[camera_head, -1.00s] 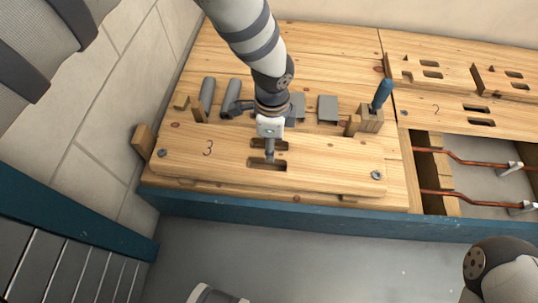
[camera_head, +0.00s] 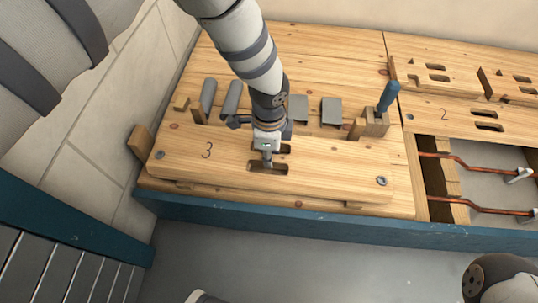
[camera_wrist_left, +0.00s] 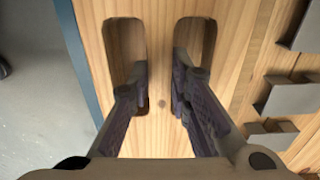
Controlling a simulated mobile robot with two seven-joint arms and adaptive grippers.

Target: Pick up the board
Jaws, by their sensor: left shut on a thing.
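The board (camera_head: 325,181) is a long wooden plank marked 3, with a screw near each end and two slots near its middle. It lies flat at the front of the wooden bench top. My left gripper (camera_head: 267,158) comes down on it from above. In the left wrist view, the fingers of my left gripper (camera_wrist_left: 160,95) reach into the two slots of the board (camera_wrist_left: 160,60), one in each. They are shut on the wooden strip between the slots. The fingertips are partly hidden inside the slots. My right gripper is out of view.
Behind the board stand grey pipe pieces (camera_head: 208,95), grey plates (camera_head: 332,111) and a blue-handled tool (camera_head: 388,97) in a wooden block. To the right, copper pipes (camera_head: 468,160) run in an open recess. A tiled wall (camera_head: 135,110) closes the left side.

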